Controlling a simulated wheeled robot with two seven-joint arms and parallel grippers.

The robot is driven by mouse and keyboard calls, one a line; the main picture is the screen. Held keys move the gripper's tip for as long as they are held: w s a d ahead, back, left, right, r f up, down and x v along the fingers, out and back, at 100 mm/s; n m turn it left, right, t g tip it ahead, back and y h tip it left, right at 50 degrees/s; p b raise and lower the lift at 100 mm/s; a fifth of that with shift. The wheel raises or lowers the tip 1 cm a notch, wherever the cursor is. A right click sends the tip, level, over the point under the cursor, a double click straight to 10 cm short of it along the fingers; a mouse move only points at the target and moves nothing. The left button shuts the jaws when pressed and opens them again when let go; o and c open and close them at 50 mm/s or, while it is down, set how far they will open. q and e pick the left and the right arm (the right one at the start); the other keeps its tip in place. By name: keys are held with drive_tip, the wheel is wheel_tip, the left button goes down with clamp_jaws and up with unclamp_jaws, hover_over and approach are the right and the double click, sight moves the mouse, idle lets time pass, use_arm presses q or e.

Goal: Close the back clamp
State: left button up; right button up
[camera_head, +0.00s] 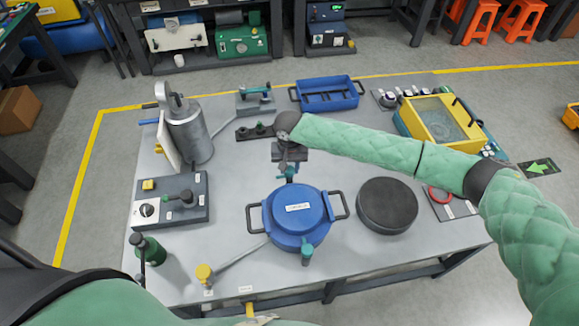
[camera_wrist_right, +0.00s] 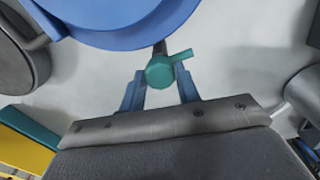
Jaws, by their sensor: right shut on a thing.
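A round blue pot (camera_head: 297,217) with a blue lid and two dark side handles stands at the front middle of the grey table. The teal back clamp (camera_head: 289,173) is on its far rim, partly covered by my gripper in the head view. My right gripper (camera_head: 289,164) reaches over it from behind the pot. In the right wrist view the gripper's two blue fingers are shut on the teal back clamp (camera_wrist_right: 160,71), just outside the blue rim (camera_wrist_right: 108,18). The teal front clamp (camera_head: 306,253) is on the pot's near side. My left gripper is not in view.
A dark round lid or disc (camera_head: 387,205) lies right of the pot. A control box (camera_head: 172,201) and a metal cylinder (camera_head: 189,133) stand left. A blue tray (camera_head: 328,92) and a yellow-framed box (camera_head: 440,122) stand behind. My right arm spans the table's right side.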

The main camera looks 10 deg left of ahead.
drive_tip(key=n, duration=0.3)
drive_tip(key=shift+n, duration=0.3)
drive_tip(key=n, duration=0.3)
drive_tip(key=shift+n, duration=0.4)
drive_tip(key=n, duration=0.8)
drive_tip(key=shift+n, duration=0.3)
drive_tip(key=shift+r, duration=0.1)
drive_tip(key=o, duration=0.9)
